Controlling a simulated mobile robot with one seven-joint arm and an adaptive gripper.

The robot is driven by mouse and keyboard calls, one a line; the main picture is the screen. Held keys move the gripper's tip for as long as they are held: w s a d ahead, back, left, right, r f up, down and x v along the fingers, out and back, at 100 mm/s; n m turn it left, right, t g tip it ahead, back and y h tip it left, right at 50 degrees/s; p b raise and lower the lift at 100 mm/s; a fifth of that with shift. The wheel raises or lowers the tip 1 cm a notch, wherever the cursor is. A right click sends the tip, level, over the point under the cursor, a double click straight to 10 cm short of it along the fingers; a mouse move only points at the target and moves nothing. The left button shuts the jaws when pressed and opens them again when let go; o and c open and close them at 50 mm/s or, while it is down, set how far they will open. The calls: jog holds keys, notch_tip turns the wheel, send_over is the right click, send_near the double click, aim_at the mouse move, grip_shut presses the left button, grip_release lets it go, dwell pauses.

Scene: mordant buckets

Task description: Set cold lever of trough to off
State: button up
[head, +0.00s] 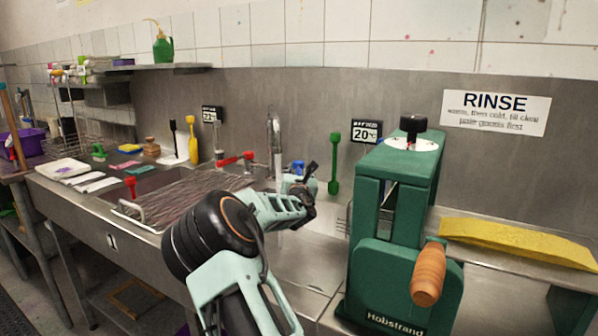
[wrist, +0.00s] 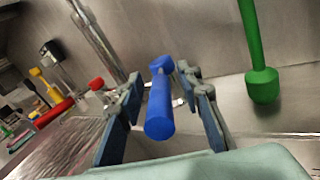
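A blue lever (wrist: 159,108), which I take to be the cold one, points toward the camera between my fingers in the wrist view. In the head view only a small blue part (head: 298,166) shows beside my gripper (head: 304,190). My gripper (wrist: 164,82) is open, with one finger on each side of the blue lever and a visible gap on both sides. The metal trough (head: 108,208) with its tap (head: 275,152) lies behind and left of my arm.
A red lever (head: 237,159) sits left of the tap. A green hand-cranked machine (head: 398,215) stands close on the right.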

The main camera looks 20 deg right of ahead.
jog(key=shift+x, duration=0.8)
jog(key=shift+c, duration=0.6)
grip_shut()
